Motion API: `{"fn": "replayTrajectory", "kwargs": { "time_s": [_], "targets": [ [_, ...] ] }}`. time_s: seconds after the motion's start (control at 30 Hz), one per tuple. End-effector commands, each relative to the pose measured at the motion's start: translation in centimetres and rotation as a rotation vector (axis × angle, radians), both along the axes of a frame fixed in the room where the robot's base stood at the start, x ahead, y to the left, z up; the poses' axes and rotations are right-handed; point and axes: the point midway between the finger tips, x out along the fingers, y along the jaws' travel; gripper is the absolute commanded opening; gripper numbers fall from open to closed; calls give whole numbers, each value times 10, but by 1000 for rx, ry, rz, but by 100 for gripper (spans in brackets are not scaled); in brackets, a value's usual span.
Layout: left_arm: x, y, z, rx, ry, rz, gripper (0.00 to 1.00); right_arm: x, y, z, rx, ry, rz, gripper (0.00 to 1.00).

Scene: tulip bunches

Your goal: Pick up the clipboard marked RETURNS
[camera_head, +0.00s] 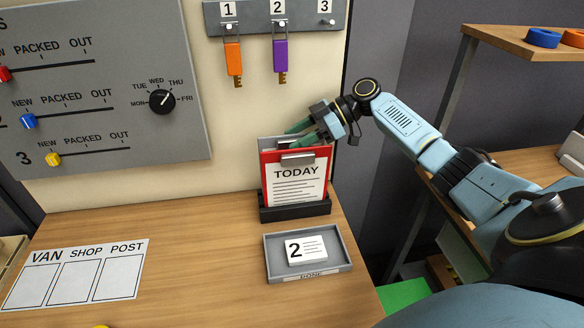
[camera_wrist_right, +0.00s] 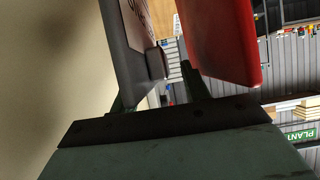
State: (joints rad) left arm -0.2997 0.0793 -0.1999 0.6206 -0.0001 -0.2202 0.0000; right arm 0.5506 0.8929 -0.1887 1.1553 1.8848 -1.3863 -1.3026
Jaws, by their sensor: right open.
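A red clipboard (camera_head: 264,178) marked TODAY stands upright in a black rack (camera_head: 296,209) at the back edge of the desk. Behind it a grey board (camera_head: 270,143) shows only along its top; its marking is hidden, so I cannot read RETURNS. In the right wrist view, the grey board (camera_wrist_right: 122,58) with a pale lettered sheet is at left, and the red clipboard (camera_wrist_right: 228,35) is at right. My right gripper (camera_head: 298,135) is open at the top of the boards, behind the red one. I cannot tell whether its fingers touch the grey board. My left gripper is out of view.
A grey tray (camera_head: 272,266) with a card marked 2 sits in front of the rack. A sheet (camera_head: 76,272) marked VAN SHOP POST lies at left. Tagged keys hang from a grey hook panel (camera_head: 252,18) above. The wall is close behind the rack.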

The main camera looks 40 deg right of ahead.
Motion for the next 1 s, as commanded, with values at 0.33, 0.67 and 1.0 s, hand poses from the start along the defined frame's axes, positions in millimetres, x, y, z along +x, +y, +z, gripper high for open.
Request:
{"fn": "replayTrajectory", "kwargs": {
  "time_s": [0.33, 0.67, 1.0],
  "targets": [
    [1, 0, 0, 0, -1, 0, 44, 0, -1, 0, 0, 0, 0, 14],
    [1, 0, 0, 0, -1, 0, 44, 0, -1, 1, 0, -2, 0, 0],
    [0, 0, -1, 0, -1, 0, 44, 0, -1, 11, 0, -3, -1, 0]
  ]
}}
